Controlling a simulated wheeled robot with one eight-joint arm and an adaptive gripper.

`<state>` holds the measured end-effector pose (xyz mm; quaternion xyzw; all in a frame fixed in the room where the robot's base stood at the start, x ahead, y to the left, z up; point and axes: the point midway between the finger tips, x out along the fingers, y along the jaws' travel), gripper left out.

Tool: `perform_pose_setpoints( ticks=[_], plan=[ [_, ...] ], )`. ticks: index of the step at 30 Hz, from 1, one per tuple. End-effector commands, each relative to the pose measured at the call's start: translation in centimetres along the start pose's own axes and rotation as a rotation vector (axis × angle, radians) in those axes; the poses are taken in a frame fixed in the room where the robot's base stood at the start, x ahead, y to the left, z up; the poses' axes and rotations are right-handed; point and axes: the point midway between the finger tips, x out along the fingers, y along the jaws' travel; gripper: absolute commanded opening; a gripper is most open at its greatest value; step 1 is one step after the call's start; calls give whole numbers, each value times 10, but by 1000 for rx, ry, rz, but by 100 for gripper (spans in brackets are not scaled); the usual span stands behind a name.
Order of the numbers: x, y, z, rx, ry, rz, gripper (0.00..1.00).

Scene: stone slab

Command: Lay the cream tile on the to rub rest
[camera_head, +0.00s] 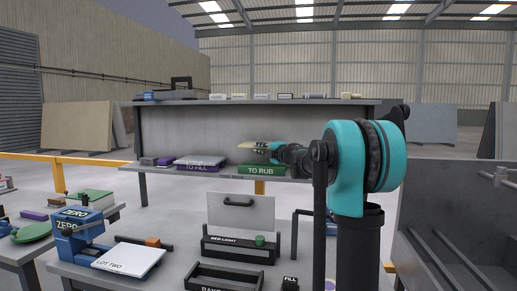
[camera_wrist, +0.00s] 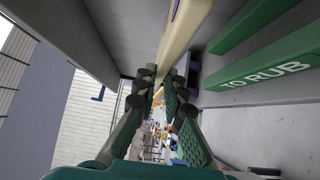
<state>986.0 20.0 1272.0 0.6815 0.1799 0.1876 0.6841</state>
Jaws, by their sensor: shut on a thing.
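My gripper (camera_head: 276,150) is shut on the cream tile (camera_head: 254,147) and holds it by its near end, above the to rub rest. In the wrist view the cream tile (camera_wrist: 184,32) runs away from between the fingertips of my gripper (camera_wrist: 161,78). The green to rub rest (camera_head: 262,171) sits on the shelf below, its label facing front. In the wrist view the to rub rest (camera_wrist: 265,76) shows as green rails to the right of the tile, apart from it. The tile's held end is partly hidden by the fingers.
A purple to fill rest (camera_head: 197,167) with a grey slab on it stands left of the to rub rest. An upper shelf (camera_head: 270,101) with several small items runs above. A red light rack (camera_head: 240,245) and a lot two board (camera_head: 128,260) stand on the nearer table.

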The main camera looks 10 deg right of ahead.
Motion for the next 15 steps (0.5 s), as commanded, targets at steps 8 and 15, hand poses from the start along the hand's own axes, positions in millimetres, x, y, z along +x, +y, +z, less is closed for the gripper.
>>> perform_pose_setpoints(
  ticks=[8, 15],
  plan=[
    [0, 0, 0, -1, -1, 5, 0],
    [-1, -14, 0, -2, -1, 9, 0]
  ],
)
